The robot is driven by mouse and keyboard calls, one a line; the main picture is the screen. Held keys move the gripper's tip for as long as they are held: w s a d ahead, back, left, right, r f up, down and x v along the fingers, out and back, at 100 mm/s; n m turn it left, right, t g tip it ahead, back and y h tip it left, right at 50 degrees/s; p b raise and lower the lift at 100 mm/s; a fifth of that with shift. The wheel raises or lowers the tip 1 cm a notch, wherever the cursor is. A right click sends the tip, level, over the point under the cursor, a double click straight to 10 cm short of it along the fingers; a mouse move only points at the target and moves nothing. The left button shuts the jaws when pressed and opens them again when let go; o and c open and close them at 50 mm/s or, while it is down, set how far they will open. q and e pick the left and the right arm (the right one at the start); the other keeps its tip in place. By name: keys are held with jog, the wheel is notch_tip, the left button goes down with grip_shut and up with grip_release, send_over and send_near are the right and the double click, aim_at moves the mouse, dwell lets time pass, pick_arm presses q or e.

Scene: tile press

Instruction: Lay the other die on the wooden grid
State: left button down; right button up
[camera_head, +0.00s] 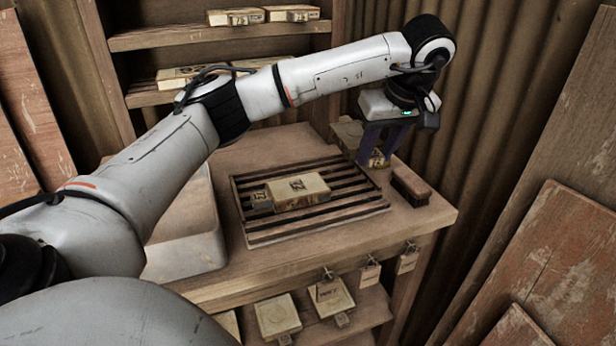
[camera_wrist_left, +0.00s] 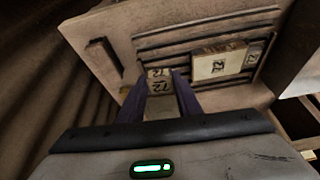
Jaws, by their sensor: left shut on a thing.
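One brass-coloured die (camera_head: 300,193) with dark markings lies on the dark slatted wooden grid (camera_head: 345,212), and it also shows in the left wrist view (camera_wrist_left: 222,64). My left gripper (camera_head: 380,152) is shut on the other die (camera_head: 347,134), above the table at the grid's far right corner. In the left wrist view the held die (camera_wrist_left: 158,73) sits between the two purple fingers, its marked end showing. The fingers hide part of it. My right gripper is in no view.
A brush (camera_head: 411,186) lies right of the grid, near the table's right edge (camera_head: 440,215). A pale box-like block (camera_head: 190,235) stands left of the grid. Shelves behind (camera_head: 200,38) and below hold more dies. Bare slats show around the lying die.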

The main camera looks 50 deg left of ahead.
pick_arm(q)
jog(key=shift+w+a+f+n, duration=0.2)
jog(key=shift+a+n, duration=0.2)
notch_tip(320, 180, down, 9)
jog(key=shift+a+f+b, duration=0.1)
jog(key=shift+f+b, duration=0.1)
jog(key=shift+b, duration=0.25)
jog(key=shift+f, duration=0.15)
jog(key=c, duration=1.3)
grip_release()
jog(key=v, duration=1.2)
jog(key=shift+w+p, duration=0.1)
jog(key=shift+p, duration=0.3)
